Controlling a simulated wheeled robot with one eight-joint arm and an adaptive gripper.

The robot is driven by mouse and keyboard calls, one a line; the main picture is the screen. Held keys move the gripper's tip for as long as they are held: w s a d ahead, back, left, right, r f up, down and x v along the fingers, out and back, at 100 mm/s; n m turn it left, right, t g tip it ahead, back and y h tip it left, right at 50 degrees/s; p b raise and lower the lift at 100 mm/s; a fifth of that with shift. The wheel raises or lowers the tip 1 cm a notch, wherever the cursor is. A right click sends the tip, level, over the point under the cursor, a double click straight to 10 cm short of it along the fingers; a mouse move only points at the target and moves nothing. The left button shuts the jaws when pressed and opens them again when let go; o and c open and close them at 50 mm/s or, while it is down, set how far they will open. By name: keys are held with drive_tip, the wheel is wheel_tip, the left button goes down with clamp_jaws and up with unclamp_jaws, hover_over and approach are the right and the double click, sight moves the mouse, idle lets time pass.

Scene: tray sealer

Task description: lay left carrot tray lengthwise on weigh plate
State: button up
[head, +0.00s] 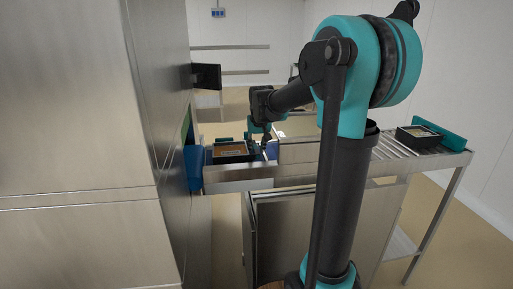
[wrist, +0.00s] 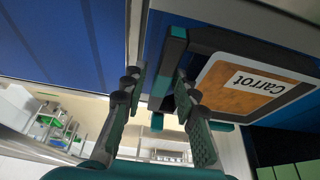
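The carrot tray (head: 231,157) is black with an orange-brown top and sits at the left end of the steel line in the head view. In the wrist view the tray (wrist: 196,62) lies at the upper right, with a white and orange "Carrot" label. My gripper (head: 265,145) is at the tray's right side. In the wrist view my gripper (wrist: 161,82) has its fingers apart, with a clear gap between them. The right finger overlaps the tray's near edge; I cannot tell whether they touch. I cannot make out the weigh plate for certain.
A second black tray (head: 417,131) stands at the right end of the roller conveyor (head: 388,150), beside a teal end piece (head: 440,136). A blue part (head: 194,168) and a tall steel cabinet (head: 75,120) are at the left. My arm hides part of the line.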

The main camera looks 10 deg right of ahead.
drive_tip(key=shift+r, duration=0.1)
drive_tip(key=v, duration=1.2)
